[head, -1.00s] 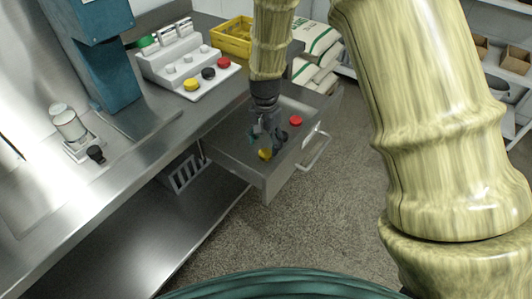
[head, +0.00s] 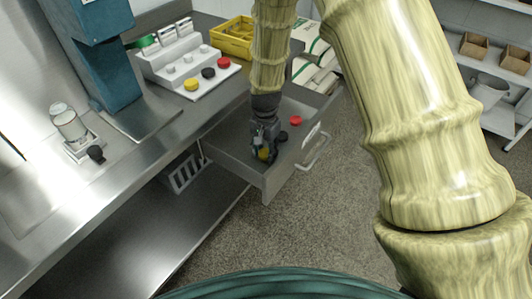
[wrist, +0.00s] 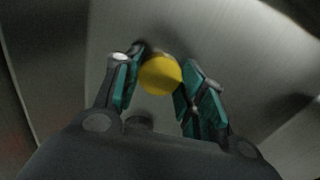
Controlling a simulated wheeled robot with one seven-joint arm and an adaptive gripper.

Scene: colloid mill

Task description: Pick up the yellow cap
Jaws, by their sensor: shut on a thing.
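A yellow cap (wrist: 160,75) sits between the two fingers of my gripper (wrist: 158,88) in the wrist view. My gripper is shut on it. In the head view, my gripper (head: 263,152) is inside the open drawer (head: 232,152), low over its floor, and the yellow cap (head: 264,154) shows at the fingertips. I cannot tell whether the cap touches the drawer floor. Another yellow cap (head: 191,84) sits on the white stepped rack on the counter.
A red cap (head: 295,120) and a black cap (head: 282,136) lie in the drawer close to my gripper. The drawer's walls and front handle (head: 318,150) surround this space. The white rack (head: 160,70) and a yellow bin (head: 232,40) stand on the counter.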

